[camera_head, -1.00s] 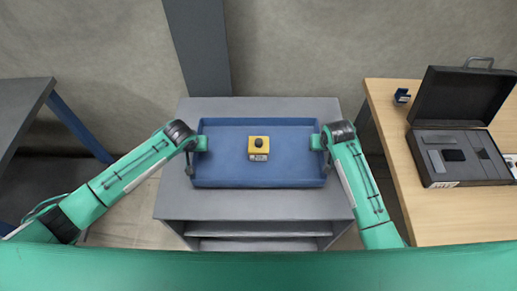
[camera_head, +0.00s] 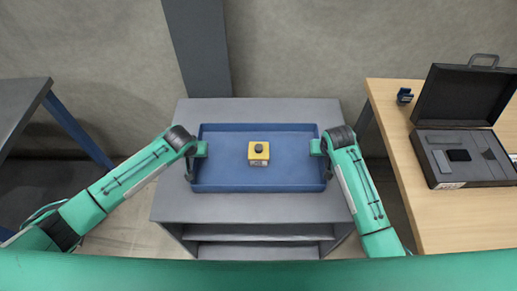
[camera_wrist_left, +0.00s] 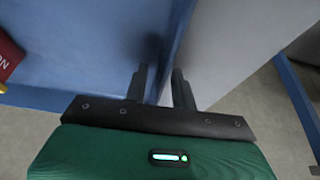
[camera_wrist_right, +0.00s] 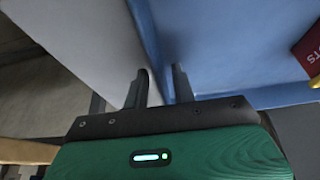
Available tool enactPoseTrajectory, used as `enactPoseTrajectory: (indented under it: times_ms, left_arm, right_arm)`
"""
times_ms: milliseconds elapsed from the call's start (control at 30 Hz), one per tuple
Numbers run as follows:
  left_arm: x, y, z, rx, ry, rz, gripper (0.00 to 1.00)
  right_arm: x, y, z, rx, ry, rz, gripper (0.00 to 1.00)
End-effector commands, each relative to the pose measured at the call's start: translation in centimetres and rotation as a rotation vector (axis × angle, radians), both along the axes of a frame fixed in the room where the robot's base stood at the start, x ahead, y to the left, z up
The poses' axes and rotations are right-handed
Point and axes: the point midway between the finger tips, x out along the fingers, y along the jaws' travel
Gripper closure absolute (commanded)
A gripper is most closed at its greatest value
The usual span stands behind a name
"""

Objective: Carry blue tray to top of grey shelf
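The blue tray (camera_head: 290,184) is over the top of the grey shelf (camera_head: 240,208). I cannot tell whether it touches the shelf top. A yellow box with a dark round knob (camera_head: 258,153) sits inside it. My left gripper (camera_head: 200,149) is shut on the tray's left wall; in the left wrist view its fingers (camera_wrist_left: 160,84) straddle the blue wall (camera_wrist_left: 185,25). My right gripper (camera_head: 317,147) is shut on the right wall; in the right wrist view its fingers (camera_wrist_right: 161,82) straddle that wall (camera_wrist_right: 155,40).
A dark table (camera_head: 22,100) stands at left. A grey post (camera_head: 198,50) rises behind the shelf. Bare shelf top surrounds the tray.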

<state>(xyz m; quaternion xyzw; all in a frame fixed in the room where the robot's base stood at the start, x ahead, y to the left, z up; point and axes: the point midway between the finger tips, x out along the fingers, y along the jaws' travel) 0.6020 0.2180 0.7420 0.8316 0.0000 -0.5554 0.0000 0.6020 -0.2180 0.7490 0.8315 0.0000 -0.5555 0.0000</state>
Motion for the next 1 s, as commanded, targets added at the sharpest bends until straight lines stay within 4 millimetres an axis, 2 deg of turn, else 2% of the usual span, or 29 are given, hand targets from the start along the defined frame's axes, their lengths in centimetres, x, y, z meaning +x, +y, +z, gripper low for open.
enactPoseTrajectory:
  times_ms: [167,267,700,833,1000]
  left_arm:
    - [-0.1,0.0,0.4,0.000,0.000,0.000,0.74]
    - [-0.5,0.0,1.3,-0.001,-0.001,0.000,0.74]
    - [-3.7,0.0,8.9,-0.001,-0.003,-0.001,0.74]
    - [-4.3,0.0,10.3,0.000,-0.001,0.000,0.74]
    - [-4.6,0.0,11.1,0.000,0.000,0.000,0.74]
  right_arm:
    - [0.0,0.0,0.0,0.000,0.000,0.000,0.74]
    - [0.0,0.0,0.0,0.000,0.000,0.000,0.74]
    - [0.0,0.0,0.0,0.000,0.000,0.000,0.74]
    - [0.0,0.0,0.0,0.000,0.000,0.000,0.74]
    - [-0.1,0.0,0.3,0.000,0.000,0.000,0.74]
